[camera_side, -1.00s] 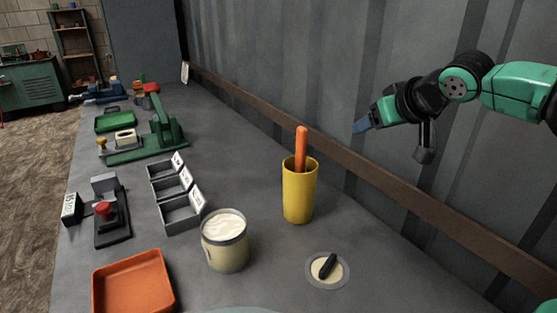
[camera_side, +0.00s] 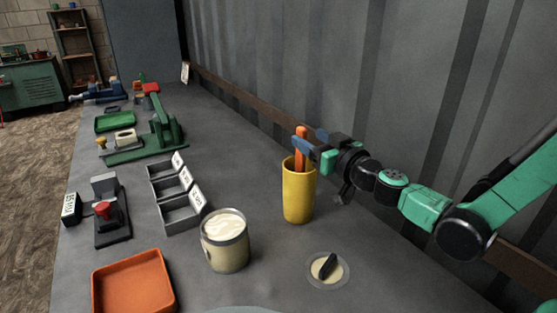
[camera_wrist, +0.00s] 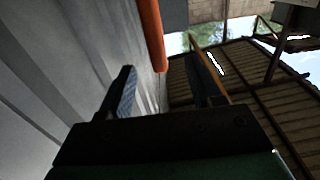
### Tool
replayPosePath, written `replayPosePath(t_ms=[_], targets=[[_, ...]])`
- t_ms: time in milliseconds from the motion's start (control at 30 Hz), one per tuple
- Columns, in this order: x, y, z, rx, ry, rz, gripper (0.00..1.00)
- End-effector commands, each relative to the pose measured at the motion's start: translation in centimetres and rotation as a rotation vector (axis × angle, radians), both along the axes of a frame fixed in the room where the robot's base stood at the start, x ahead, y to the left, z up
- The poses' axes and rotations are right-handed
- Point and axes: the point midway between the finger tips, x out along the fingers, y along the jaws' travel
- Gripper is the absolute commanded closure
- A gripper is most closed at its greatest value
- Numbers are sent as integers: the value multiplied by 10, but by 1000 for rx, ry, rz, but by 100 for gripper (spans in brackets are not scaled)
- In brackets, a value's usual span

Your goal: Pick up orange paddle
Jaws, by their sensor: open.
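The orange paddle (camera_side: 301,158) stands upright in a tall yellow cup (camera_side: 298,195), with its upper part above the rim. Its lower end is hidden inside the cup. My gripper (camera_side: 309,142) is at the paddle's upper part, just above the cup rim, with its blue fingers apart. One finger overlaps the paddle in the side view. In the wrist view, the paddle (camera_wrist: 151,32) comes in from the top, beyond the gap between the fingertips (camera_wrist: 160,75). I cannot tell whether a finger touches it.
A jar of pale material (camera_side: 225,241) stands left of the cup. A dish with a black piece (camera_side: 328,268) lies in front. An orange tray (camera_side: 133,285), grey bins (camera_side: 180,208) and a green press (camera_side: 160,135) are farther left. The corrugated wall (camera_side: 400,100) is behind.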

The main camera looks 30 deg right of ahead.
Motion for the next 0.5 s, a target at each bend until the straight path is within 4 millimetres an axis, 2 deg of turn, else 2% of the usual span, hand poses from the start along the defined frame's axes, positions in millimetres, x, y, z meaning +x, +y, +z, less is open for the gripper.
replayPosePath(t_ms=[300,500], targets=[[39,0,-1,0,1,-1,42],[55,0,-1,0,1,-1,42]])
